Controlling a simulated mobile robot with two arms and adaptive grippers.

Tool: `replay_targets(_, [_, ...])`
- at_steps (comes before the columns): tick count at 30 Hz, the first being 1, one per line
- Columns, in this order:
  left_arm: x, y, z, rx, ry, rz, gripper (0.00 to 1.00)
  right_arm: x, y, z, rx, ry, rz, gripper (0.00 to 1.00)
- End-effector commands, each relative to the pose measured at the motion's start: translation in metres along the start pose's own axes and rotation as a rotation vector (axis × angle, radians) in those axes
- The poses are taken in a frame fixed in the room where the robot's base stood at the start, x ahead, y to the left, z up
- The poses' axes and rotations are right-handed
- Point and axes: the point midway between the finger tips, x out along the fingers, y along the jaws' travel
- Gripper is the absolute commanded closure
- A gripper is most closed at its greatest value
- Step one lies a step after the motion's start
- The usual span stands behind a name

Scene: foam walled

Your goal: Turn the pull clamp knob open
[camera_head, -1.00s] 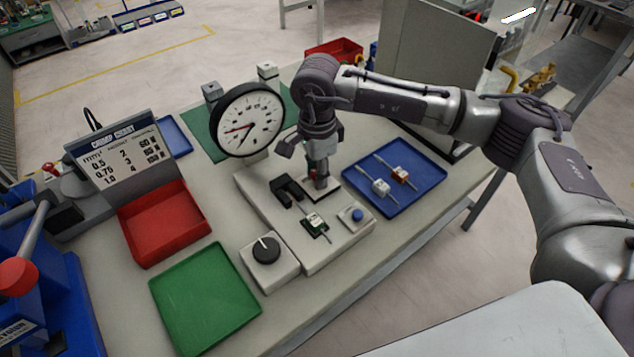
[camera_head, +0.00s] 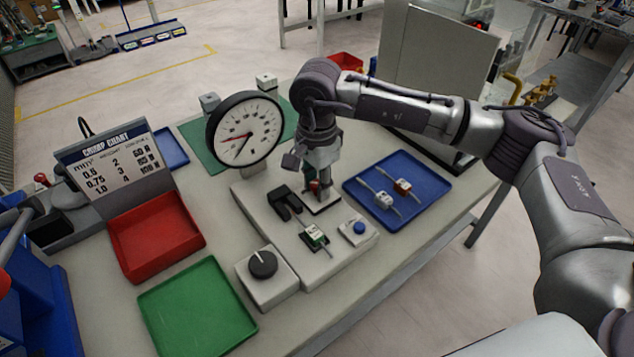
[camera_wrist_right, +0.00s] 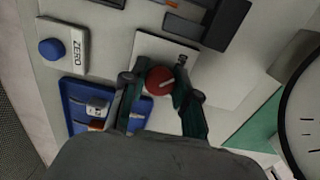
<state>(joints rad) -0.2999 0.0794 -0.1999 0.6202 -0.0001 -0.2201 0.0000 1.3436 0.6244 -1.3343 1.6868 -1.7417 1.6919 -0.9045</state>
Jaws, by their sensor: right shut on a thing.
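The pull clamp knob is a small red round knob (camera_wrist_right: 157,81) with a pale pointer line. It sits on a white plate (camera_wrist_right: 165,45) on the grey test fixture (camera_head: 262,207). In the right wrist view my right gripper (camera_wrist_right: 160,90) has its fingers on both sides of the knob and is shut on it. In the head view my right gripper (camera_head: 319,184) reaches straight down onto the plate, and the knob shows only as a bit of red between the fingers. My left gripper is not in view.
A dial gauge (camera_head: 245,128) stands behind the fixture. A black dial (camera_head: 263,264) and a blue ZERO button (camera_head: 358,227) are nearby. A blue tray (camera_head: 425,205) with two connectors lies right; red (camera_head: 157,232) and green (camera_head: 197,310) trays lie left.

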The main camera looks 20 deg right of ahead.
Motion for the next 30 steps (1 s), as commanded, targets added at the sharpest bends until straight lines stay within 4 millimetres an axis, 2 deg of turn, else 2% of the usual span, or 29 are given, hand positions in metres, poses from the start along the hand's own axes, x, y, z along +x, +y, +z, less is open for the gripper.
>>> replay_targets(1, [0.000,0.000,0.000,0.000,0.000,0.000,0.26,-0.002,-0.001,0.000,-0.001,0.001,-0.005,0.69])
replay_targets(5, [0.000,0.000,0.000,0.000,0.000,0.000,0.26,-0.002,-0.001,0.000,0.000,0.001,-0.004,0.47])
replay_targets(6, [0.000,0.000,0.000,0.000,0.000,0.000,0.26,-0.001,-0.001,0.000,0.000,0.001,-0.003,0.45])
replay_targets(17, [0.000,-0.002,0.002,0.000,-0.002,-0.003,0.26,-0.006,-0.001,0.000,0.000,0.001,-0.003,0.45])
replay_targets(20, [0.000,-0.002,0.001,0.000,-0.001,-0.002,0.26,-0.019,-0.001,0.000,0.000,0.002,-0.005,0.45])
replay_targets(30, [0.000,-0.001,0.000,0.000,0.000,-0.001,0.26,-0.090,-0.001,0.000,0.000,0.001,-0.005,0.45])
